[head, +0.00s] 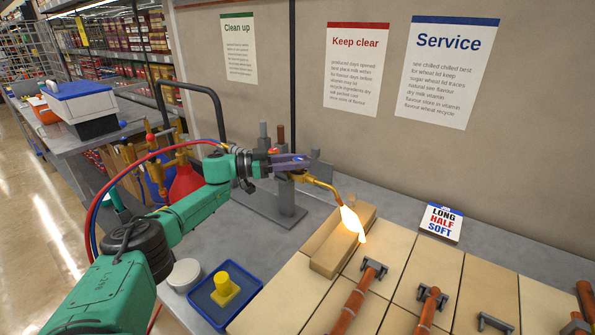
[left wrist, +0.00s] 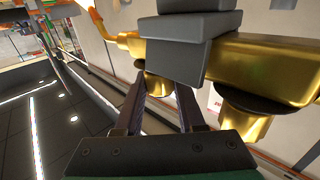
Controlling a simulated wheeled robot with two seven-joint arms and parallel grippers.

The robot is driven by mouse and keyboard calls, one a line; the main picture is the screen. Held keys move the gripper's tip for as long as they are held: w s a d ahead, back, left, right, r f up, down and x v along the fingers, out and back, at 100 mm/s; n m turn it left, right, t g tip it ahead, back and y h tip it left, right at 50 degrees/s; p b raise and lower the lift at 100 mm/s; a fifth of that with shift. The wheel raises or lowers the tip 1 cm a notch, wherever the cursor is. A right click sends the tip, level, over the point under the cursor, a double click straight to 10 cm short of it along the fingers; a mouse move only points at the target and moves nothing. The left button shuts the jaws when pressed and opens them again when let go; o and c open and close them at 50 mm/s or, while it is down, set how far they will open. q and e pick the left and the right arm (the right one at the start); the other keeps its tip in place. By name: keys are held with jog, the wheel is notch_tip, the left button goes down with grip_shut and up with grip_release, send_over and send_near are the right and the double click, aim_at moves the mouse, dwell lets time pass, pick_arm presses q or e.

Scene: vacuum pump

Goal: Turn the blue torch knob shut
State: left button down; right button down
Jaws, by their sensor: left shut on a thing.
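The brass torch (head: 322,184) sits in a grey stand (head: 285,197), and a bright flame (head: 351,220) comes from its tip, pointing down and right. My left gripper (head: 296,160) is at the torch's valve end, beside the stand. In the left wrist view my left gripper's fingers (left wrist: 158,95) close around a brass valve part with a dark collar under the grey clamp block (left wrist: 172,60). A second brass valve (left wrist: 245,122) shows to the right, clear of the fingers. My right gripper is not in view.
The flame reaches over a tan brick (head: 327,246) on the tiled bench. Copper pipes (head: 355,300) in grey clamps lie in front. A blue tray (head: 205,298) with a yellow part (head: 225,286) is near the arm. Red and blue hoses (head: 93,208) loop around my left arm.

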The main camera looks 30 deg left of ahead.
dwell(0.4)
pick_arm(q)
jog(key=c, duration=0.5)
grip_release()
jog(key=shift+d, duration=0.15)
jog(key=b+v, duration=0.2)
jog(key=v, duration=0.5)
jog(key=shift+a, duration=0.3)
jog(key=shift+s, duration=0.1)
